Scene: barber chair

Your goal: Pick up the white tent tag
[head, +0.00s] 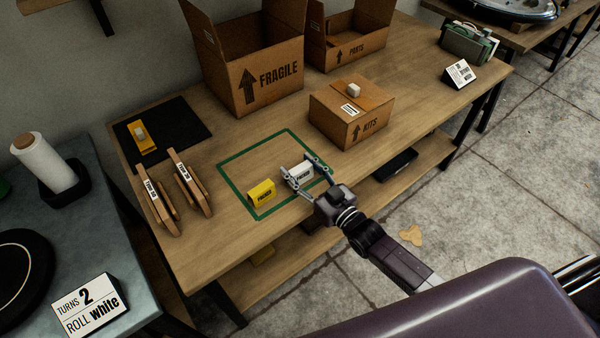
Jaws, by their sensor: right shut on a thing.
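The white tent tag (300,173) with dark print stands inside the green outlined square on the wooden table, beside a yellow tent tag (262,192). My right gripper (302,176) reaches in from the lower right with its fingers on either side of the white tag, shut on it. I cannot tell whether the tag is lifted off the table. The fingers partly cover its edges. My left gripper is not in view.
The KITS box (347,114) stands behind the square, with an open FRAGILE box (256,60) and PARTS box (345,35) farther back. Wooden stands (185,185) are left of the square. A purple padded surface (470,310) fills the lower right.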

